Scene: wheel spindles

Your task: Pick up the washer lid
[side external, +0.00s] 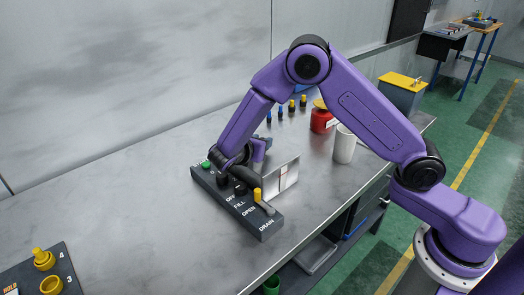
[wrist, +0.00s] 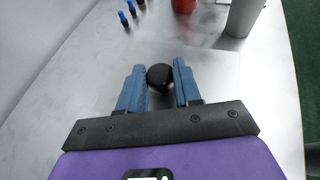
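In the wrist view, the two blue fingers of my gripper (wrist: 160,68) stand apart, one on each side of a round black knob (wrist: 160,77). I cannot tell whether they touch it. The knob seems to belong to the washer lid, but the lid's outline is not clear against the grey surface. In the side external view, my gripper (side external: 264,145) points down behind a shiny upright metal panel (side external: 281,178) with a narrow vertical slot. My arm and this panel hide the fingertips and the knob there.
A black control panel (side external: 238,205) with knobs and labels stands close by. A white cup (side external: 344,146) and a red can (side external: 321,119) are to the right, with blue and yellow pegs (side external: 281,112) behind. A yellow-pegged block (side external: 42,272) lies lower left.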

